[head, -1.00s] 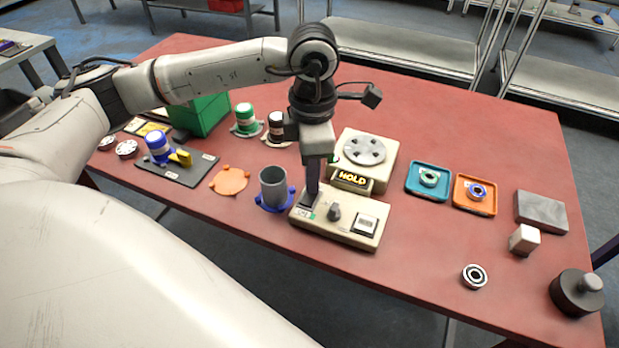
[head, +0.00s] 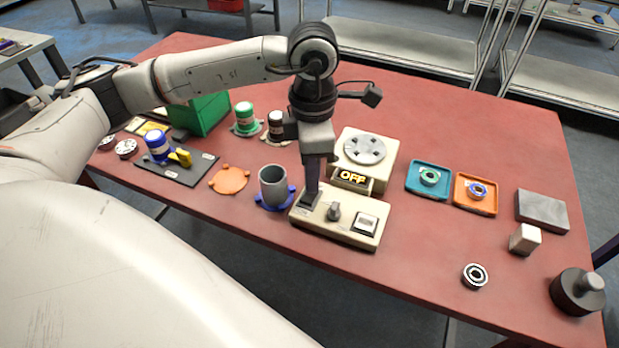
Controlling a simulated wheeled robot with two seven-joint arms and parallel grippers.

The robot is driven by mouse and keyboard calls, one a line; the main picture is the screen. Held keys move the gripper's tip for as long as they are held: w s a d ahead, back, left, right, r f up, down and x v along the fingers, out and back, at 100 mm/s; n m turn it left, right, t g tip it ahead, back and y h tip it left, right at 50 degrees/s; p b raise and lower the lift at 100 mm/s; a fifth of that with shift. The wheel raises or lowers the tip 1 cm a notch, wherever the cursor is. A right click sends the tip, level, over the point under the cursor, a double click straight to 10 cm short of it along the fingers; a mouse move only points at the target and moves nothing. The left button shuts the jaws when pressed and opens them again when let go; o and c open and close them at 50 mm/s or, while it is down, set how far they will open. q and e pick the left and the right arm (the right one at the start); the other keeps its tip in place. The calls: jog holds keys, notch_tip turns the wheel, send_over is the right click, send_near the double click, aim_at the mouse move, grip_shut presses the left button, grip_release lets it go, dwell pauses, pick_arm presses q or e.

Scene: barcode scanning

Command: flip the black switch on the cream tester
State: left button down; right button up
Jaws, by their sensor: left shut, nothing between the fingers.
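The cream tester (head: 346,238) stands on the red table, with its front panel toward me and a round-topped block (head: 365,149) behind it. Its small display (head: 352,178) reads OFF in yellow letters. The panel bears a black switch (head: 309,211) at the left, a dark knob (head: 334,211) in the middle and a white-faced button or meter (head: 366,223) at the right. My left gripper (head: 312,197) points straight down, shut and empty, with its tip at the black switch. The fingers partly hide the switch, so its tilt is hard to tell. My right gripper is not in view.
A grey cup in a blue base (head: 273,188) stands close left of the tester. A teal tray (head: 429,180) and an orange tray (head: 475,193) lie to the right. A bearing (head: 474,276), a pale cube (head: 524,239) and a dark weight (head: 578,292) are at the front right.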

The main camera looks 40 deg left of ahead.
pick_arm(q)
notch_tip(320, 180, up, 6)
jog(key=p, duration=0.3)
dwell(0.3)
dwell(0.4)
